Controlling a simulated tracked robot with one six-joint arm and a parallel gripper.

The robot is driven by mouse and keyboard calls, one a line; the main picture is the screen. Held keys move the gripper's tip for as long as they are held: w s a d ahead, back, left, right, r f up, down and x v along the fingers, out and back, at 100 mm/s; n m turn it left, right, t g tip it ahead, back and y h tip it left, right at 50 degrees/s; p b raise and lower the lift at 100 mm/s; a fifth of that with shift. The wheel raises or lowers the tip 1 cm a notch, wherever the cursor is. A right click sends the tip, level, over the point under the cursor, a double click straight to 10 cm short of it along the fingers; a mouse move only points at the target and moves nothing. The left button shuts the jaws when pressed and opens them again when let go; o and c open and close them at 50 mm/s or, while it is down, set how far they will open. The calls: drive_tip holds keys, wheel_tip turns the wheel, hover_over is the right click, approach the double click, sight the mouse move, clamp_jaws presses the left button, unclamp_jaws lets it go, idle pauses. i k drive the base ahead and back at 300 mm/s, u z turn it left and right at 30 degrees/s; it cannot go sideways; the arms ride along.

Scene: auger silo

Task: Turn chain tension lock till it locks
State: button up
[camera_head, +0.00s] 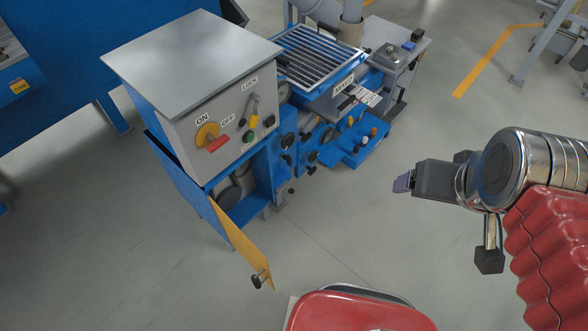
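A grey control box on a blue machine has a panel (212,128). Near its LOCK label (249,83) is a small grey lever (248,108), standing roughly upright with a tilt. A yellow part (253,120) sits just below it. Which part is the chain tension lock I cannot tell for sure; only this lever is near the word LOCK. My gripper (402,183) is at the right, in the air over the floor, pointing left and well apart from the machine. Its fingers overlap in this view, so their opening is hidden. Nothing shows held in it.
A red-handled rotary switch (213,141) sits by ON and OFF labels. An open yellow-faced door (243,244) sticks out below the box. A grated hopper (318,53) and blue tray (361,143) with several knobs stand to the right. The floor (330,215) between machine and gripper is clear.

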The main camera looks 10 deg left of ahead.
sight(288, 157)
drive_tip(key=z, duration=0.35)
drive_tip(key=k, duration=0.1)
drive_tip(key=u, duration=1.2)
drive_tip(key=i, duration=1)
drive_tip(key=z, duration=0.05)
drive_tip(key=k, duration=0.5)
drive_tip(key=u, duration=1.85)
